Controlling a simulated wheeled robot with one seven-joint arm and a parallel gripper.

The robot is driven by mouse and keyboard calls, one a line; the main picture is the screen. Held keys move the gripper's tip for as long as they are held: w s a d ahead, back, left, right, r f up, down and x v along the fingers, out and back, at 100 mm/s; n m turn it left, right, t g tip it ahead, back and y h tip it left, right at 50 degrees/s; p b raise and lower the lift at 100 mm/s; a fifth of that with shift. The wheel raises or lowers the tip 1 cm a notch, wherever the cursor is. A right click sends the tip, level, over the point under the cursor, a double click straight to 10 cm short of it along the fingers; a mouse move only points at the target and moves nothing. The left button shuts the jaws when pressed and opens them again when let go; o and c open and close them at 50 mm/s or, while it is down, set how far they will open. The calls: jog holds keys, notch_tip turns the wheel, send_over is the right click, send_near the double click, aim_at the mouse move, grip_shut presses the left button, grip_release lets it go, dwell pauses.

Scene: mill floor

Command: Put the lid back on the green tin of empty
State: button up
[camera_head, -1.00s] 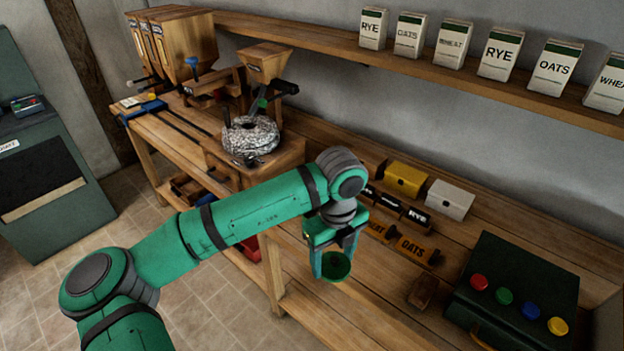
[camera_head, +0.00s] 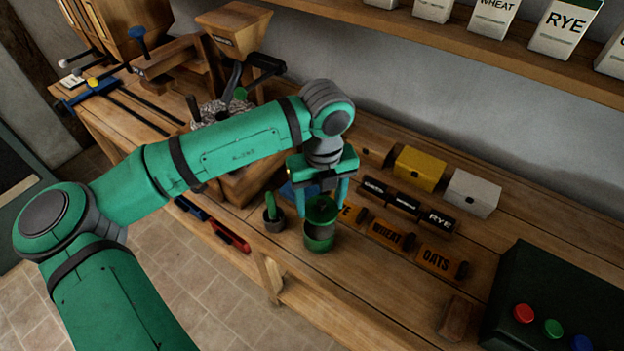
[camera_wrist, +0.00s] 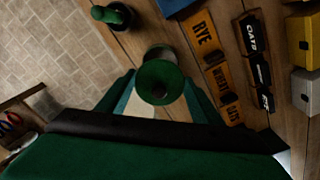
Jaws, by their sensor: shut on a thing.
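My gripper (camera_head: 322,192) is shut on the round green lid (camera_head: 321,208), which has a dark knob or hole at its middle. The green tin (camera_head: 319,243), with a dark grey upper part, stands upright near the bench's front edge, right below the lid. In the wrist view the lid (camera_wrist: 160,84) sits between my fingertips (camera_wrist: 158,92) and hides most of the tin (camera_wrist: 168,53). I cannot tell whether the lid touches the tin's rim.
A dark pot with a green handle (camera_head: 272,212) stands close left of the tin. Orange label blocks (camera_head: 387,236) and black ones (camera_head: 405,203) lie to the right. Yellow (camera_head: 419,168) and white (camera_head: 472,192) boxes stand behind. A dark case with coloured buttons (camera_head: 555,305) is at the right.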

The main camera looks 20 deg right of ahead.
jog(key=shift+w+f, duration=0.2)
jog(key=shift+w, duration=0.1)
jog(key=shift+f, duration=2.95)
jog(key=shift+w, duration=0.1)
jog(key=shift+f, duration=0.25)
